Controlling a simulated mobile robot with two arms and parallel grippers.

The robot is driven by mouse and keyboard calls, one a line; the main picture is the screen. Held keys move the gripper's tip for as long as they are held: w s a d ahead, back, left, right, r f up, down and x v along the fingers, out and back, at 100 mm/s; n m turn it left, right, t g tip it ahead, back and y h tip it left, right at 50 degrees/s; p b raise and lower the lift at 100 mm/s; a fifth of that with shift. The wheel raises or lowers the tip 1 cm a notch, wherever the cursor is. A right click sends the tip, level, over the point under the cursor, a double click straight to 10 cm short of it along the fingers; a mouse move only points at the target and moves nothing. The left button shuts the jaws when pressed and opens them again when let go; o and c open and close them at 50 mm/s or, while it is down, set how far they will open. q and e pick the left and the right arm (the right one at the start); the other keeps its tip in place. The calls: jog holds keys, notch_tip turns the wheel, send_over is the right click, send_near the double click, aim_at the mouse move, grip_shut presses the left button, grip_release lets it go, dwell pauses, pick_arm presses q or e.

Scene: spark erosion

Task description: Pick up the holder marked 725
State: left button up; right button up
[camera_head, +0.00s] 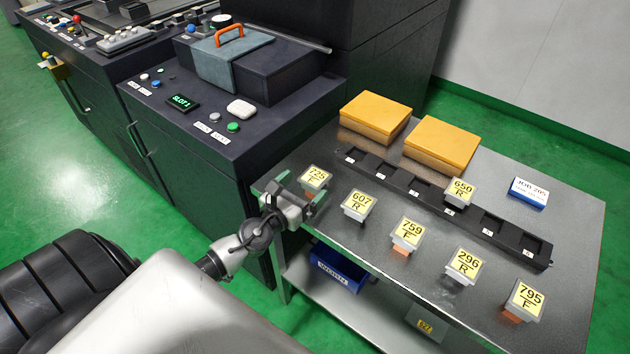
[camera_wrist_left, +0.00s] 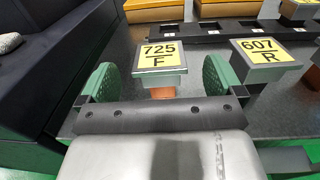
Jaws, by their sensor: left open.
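The holder marked 725 F (camera_head: 315,178) stands at the left end of a row of holders on the metal table. It has a yellow label on a grey square top and a copper-coloured lower part. In the left wrist view the holder 725 (camera_wrist_left: 160,57) stands upright just ahead of the gripper, roughly centred between the fingers. My left gripper (camera_head: 296,203) is open, with green finger pads, at the table's near left edge. The left wrist view also shows the open gripper (camera_wrist_left: 160,85). I cannot tell whether a finger touches the holder. My right gripper is not in view.
Holder 607 R (camera_head: 358,204) stands close to the right. Holders 759 (camera_head: 407,233), 296 (camera_head: 465,264) and 795 (camera_head: 525,299) continue the row. A black slotted rack (camera_head: 395,183) lies behind, with holder 650 (camera_head: 459,191) in it. Yellow boxes (camera_head: 375,115) and a dark machine (camera_head: 240,110) stand beyond.

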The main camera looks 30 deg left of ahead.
aim_at(315, 176)
pick_arm(q)
jog(key=w, duration=0.5)
jog(key=shift+f, duration=0.25)
jog(key=shift+c, duration=0.3)
jog(key=c, duration=1.2)
jog(key=shift+r, duration=0.1)
jog(key=shift+c, duration=0.7)
